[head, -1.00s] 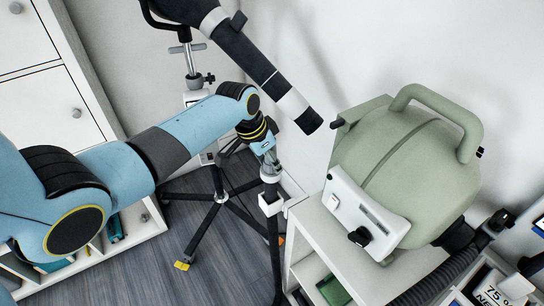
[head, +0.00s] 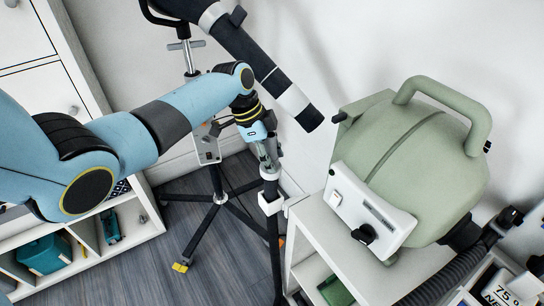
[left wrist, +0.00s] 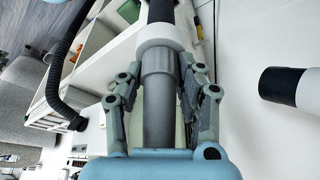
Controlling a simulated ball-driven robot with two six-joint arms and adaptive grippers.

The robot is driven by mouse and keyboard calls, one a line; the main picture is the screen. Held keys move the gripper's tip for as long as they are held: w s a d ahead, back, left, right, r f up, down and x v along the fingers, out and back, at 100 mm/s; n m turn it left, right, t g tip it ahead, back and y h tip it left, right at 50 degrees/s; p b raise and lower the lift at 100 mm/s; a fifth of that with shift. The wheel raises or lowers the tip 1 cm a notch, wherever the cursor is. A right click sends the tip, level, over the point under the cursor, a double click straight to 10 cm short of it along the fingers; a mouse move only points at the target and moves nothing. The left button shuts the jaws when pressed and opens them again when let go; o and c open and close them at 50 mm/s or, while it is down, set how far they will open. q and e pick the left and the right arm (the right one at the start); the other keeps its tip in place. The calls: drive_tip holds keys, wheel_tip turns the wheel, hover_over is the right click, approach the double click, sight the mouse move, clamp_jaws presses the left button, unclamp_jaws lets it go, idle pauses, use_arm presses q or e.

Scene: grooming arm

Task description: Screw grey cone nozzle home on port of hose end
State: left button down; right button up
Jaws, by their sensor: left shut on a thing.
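My left gripper (head: 268,160) is at the top of an upright black hose end. In the left wrist view its two fingers (left wrist: 160,100) lie on either side of the grey nozzle (left wrist: 158,112) and are shut on it. The nozzle lines up with the white collar (left wrist: 160,40) of the hose end (left wrist: 160,11), with no clear gap between them. Whether the thread is fully seated cannot be told. In the head view the white collar (head: 270,172) shows just below the fingers, and the nozzle is mostly hidden. My right gripper is not in view.
A green dryer (head: 415,165) stands on a white cart (head: 325,235) at the right. A black tube with a pale band (head: 293,100) slants down near my wrist; its end shows in the wrist view (left wrist: 282,85). A tripod stand (head: 205,220) and white shelves (head: 140,215) are behind.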

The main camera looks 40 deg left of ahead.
use_arm(q)
drive_tip(key=shift+f+m, duration=0.1)
drive_tip(key=shift+m, duration=0.4)
drive_tip(key=shift+f+m+g+h+b, duration=0.15)
drive_tip(key=shift+m+g+h+b, duration=0.15)
drive_tip(key=shift+m+g+b, duration=0.55)
drive_tip(key=shift+m+b, duration=0.55)
drive_tip(key=shift+m, duration=0.5)
drive_tip(key=shift+s+m, duration=0.1)
drive_tip(key=shift+m, duration=0.3)
